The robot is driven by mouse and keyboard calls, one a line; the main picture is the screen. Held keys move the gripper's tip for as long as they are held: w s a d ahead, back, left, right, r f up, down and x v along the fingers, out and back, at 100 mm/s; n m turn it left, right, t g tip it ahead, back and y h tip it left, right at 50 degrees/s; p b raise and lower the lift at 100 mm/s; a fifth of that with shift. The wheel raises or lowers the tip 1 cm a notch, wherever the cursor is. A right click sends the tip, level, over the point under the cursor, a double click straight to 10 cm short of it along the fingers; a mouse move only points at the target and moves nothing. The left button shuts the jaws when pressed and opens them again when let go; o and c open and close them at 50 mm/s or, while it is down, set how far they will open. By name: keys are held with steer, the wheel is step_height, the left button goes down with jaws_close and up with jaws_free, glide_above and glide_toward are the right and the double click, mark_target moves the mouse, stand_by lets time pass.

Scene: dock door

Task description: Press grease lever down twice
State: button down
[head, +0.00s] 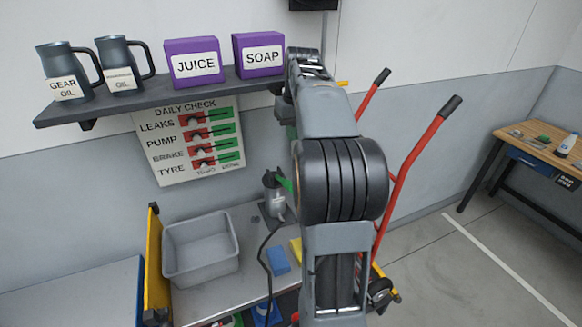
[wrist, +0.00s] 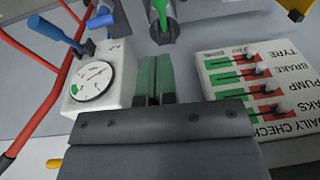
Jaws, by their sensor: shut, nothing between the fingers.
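The grease pump (head: 274,196) is a grey cylinder on the bench, with a green lever (head: 284,183) sticking out to the right, partly hidden by my arm. In the wrist view, which is turned upside down, the pump (wrist: 165,33) and its green lever (wrist: 159,10) show at the top centre. My gripper (wrist: 155,65) has green fingers that are closed together and empty. It points toward the pump, apart from the lever. In the head view my arm hides most of the gripper.
A white gauge box (wrist: 105,80) with a blue lever (wrist: 58,33) is left of my fingers in the wrist view. The daily check board (wrist: 255,92) is right. A shelf (head: 190,97) holds jugs and purple boxes. A grey bin (head: 202,250) stands left of the pump.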

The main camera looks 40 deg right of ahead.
steer(key=shift+d+r, duration=0.2)
steer(key=shift+d, duration=0.2)
glide_above(289, 181)
steer(key=f, duration=1.1)
steer(key=shift+d+f, duration=0.25)
steer(key=shift+d, duration=0.05)
steer(key=shift+s+a+f+p, duration=0.15)
steer(key=shift+s+f+p, duration=0.1)
steer(key=shift+f, duration=0.25)
steer(key=shift+s+a+f+p, duration=0.1)
steer(key=shift+s+a+f, duration=0.1)
steer(key=shift+f, duration=0.3)
